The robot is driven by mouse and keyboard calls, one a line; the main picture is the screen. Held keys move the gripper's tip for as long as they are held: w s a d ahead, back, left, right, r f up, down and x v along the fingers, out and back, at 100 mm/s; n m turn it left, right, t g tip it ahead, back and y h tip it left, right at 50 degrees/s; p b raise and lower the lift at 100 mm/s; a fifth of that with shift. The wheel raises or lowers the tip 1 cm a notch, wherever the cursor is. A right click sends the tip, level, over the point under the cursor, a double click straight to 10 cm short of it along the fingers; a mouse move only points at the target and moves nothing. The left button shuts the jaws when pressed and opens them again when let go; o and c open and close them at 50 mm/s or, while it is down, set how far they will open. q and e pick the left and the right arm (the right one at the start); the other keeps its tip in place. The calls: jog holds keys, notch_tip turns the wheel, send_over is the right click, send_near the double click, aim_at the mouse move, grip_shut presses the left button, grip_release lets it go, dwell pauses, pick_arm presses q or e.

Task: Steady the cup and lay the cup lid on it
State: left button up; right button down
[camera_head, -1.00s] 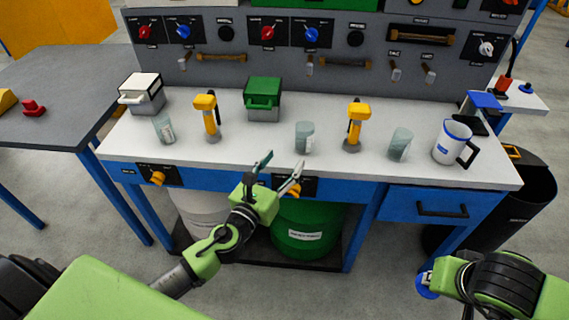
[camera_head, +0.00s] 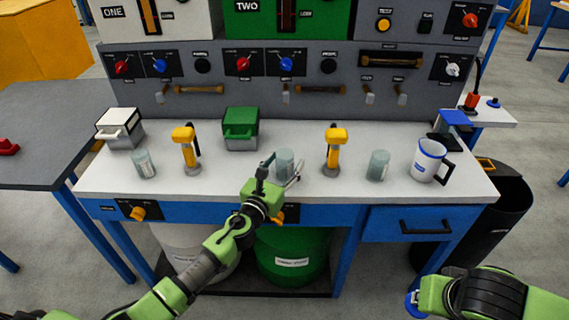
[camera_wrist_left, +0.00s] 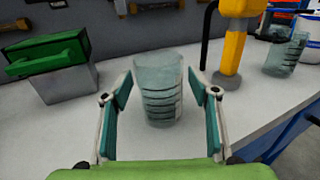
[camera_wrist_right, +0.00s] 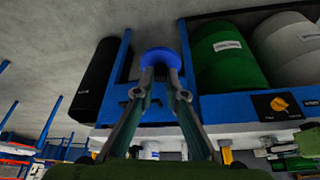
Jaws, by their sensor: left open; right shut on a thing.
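A translucent grey-green cup (camera_head: 285,160) stands upright on the white bench, at its middle. My left gripper (camera_head: 281,172) is open right in front of it. In the left wrist view the cup (camera_wrist_left: 159,92) shows between the two spread fingertips (camera_wrist_left: 160,82), with a small gap on each side; I cannot tell how deep it sits between them. My right gripper (camera_wrist_right: 160,80) is shut on a round blue lid (camera_wrist_right: 160,57). In the head view this lid (camera_head: 411,302) is low at the right, in front of the bench and well below its top.
Two yellow-topped stands (camera_head: 334,152) (camera_head: 187,150), two more translucent cups (camera_head: 378,165) (camera_head: 144,164) and a white-blue mug (camera_head: 428,160) stand on the bench. A green-lidded box (camera_head: 240,128) is behind left of the middle cup. The bench front has a blue drawer (camera_head: 415,225).

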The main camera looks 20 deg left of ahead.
pick_arm(q)
jog(key=c, duration=1.2)
jog(key=o, duration=1.1)
jog(key=shift+o, duration=0.2)
